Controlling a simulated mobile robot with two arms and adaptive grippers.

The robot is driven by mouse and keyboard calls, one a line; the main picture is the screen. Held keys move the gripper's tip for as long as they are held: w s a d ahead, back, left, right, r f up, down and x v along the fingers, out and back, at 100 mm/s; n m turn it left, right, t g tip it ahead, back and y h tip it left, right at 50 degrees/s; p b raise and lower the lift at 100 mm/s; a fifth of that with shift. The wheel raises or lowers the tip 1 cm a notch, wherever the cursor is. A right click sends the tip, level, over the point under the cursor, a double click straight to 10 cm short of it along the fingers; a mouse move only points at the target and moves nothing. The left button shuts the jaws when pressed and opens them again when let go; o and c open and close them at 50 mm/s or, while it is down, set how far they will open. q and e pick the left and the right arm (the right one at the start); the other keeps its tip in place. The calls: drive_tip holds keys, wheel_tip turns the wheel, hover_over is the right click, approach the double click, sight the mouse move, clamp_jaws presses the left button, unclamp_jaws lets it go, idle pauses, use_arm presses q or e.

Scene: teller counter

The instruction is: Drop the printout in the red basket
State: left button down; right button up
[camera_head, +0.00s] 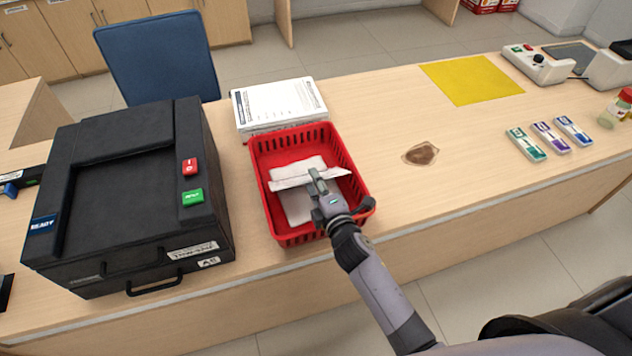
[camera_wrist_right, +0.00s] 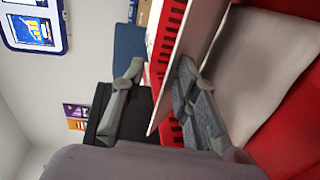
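The red basket (camera_head: 357,196) stands on the counter, right of the black printer. A white printout (camera_head: 290,182) is in the basket's opening, tilted, with its right end sticking up near the rim. More white paper (camera_head: 297,207) lies flat on the basket floor. My right gripper (camera_head: 317,180) is over the basket, beside the printout. In the right wrist view, its fingers (camera_wrist_right: 155,88) are spread apart. The sheet (camera_wrist_right: 195,45) passes between them, close to one finger; whether it touches is unclear. My left gripper is not in view.
The black printer (camera_head: 140,190) stands left of the basket, and a paper stack (camera_head: 278,102) lies behind it. A brown stain (camera_head: 421,154), a yellow mat (camera_head: 471,79) and several small colored items (camera_head: 526,145) are to the right. The counter between is clear.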

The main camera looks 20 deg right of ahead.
drive_tip(key=s+d+r, duration=0.1)
drive_tip(key=s+r, duration=0.1)
drive_tip(key=s, duration=1)
drive_tip(key=shift+w, duration=0.1)
idle(0.4)
